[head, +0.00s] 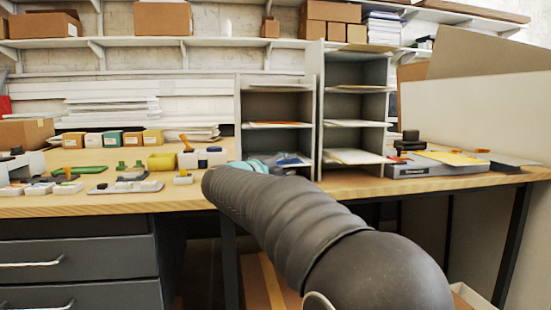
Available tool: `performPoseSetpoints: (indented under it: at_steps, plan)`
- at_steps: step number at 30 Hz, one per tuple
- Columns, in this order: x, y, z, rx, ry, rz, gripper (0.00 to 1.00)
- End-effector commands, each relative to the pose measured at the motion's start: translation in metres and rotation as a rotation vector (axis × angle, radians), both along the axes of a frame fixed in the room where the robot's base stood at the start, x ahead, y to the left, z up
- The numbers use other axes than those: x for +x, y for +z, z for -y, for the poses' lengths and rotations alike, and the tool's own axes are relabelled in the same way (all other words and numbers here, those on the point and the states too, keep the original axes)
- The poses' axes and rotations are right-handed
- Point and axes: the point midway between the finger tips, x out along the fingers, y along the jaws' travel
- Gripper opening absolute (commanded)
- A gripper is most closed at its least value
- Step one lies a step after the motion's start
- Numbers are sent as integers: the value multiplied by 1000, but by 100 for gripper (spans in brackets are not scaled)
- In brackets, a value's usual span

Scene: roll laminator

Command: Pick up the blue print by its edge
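My arm reaches from the lower right toward the bottom left compartment of the grey sorting shelf (319,110) on the bench. A bluish-grey patch (290,158) shows in that bottom compartment just past the arm. It may be the blue print, but it is small and partly hidden, so I cannot tell. Whether anything is held does not show.
Other compartments hold flat sheets, such as an orange-edged one (276,124). The roll laminator (437,166), with a yellow sheet (452,158) on top, stands right of the shelf. Small boxes, stamps and tools crowd the wooden bench (110,204) at left.

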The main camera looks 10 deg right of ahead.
Motion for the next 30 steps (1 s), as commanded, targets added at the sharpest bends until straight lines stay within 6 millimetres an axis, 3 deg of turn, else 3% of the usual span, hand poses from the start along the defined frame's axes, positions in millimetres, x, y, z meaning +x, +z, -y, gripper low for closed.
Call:
performPoseSetpoints:
  at_steps: [7,11,24,30]
  plan:
    - [2,0,2,0,0,0,32]
    - [2,0,2,0,0,0,0]
    - [2,1,2,0,0,0,0]
    - [-3,11,2,1,0,2,0]
